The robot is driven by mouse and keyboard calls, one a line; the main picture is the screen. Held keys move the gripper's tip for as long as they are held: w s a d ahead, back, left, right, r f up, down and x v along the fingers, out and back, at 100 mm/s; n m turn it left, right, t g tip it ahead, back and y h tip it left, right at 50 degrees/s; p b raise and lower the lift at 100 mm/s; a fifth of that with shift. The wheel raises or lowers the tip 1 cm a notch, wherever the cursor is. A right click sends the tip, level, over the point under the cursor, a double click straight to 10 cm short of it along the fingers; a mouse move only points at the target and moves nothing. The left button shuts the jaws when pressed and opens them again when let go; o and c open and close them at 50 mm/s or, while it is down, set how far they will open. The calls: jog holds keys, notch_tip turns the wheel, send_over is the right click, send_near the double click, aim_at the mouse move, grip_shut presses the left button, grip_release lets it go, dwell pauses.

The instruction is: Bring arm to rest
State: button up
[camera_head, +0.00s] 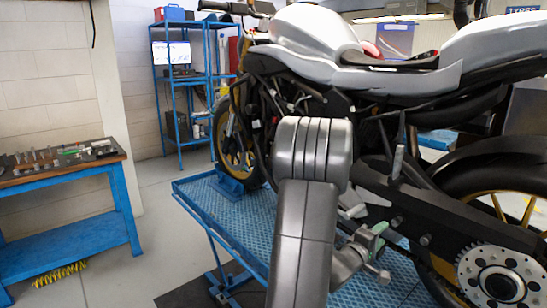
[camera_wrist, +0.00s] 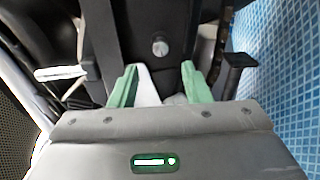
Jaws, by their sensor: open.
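My arm reaches forward over the blue lift platform (camera_head: 232,222), beside the lower frame of a motorcycle (camera_head: 318,36). My gripper (camera_head: 378,232) is low beside the motorcycle's swingarm, partly behind my own arm. In the wrist view, my gripper (camera_wrist: 158,82) has its two green fingers apart. A pale wedge-shaped piece shows between and beyond the fingers; I cannot tell what it belongs to. Dark motorcycle parts with a round bolt (camera_wrist: 160,47) lie just past the fingertips. I cannot tell whether the fingers touch anything.
The rear wheel and its sprocket (camera_head: 498,285) are close at the right. A blue workbench (camera_head: 70,178) with small parts on top stands at the left. A blue shelf rack (camera_head: 180,115) stands at the back. Grey floor (camera_head: 160,240) is clear between bench and lift.

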aim_at(394, 223)
jog(key=p+x, duration=0.3)
jog(key=x, duration=0.7)
jog(key=shift+a+f+m+b, duration=0.2)
jog(key=shift+m+b, duration=0.15)
jog(key=shift+m, duration=0.15)
jog(key=shift+s+a+r+m+b, duration=0.15)
jog(key=shift+m+b, duration=0.15)
jog(key=shift+m, duration=0.5)
jog(key=m+b, duration=0.1)
jog(key=m, duration=0.3)
jog(key=shift+b, duration=0.3)
jog(key=m+b, duration=0.1)
jog(key=m, duration=0.2)
jog(key=m+b, duration=0.1)
jog(key=m, duration=0.4)
jog(key=shift+b, duration=0.35)
jog(key=m+b, duration=0.1)
jog(key=m, duration=0.4)
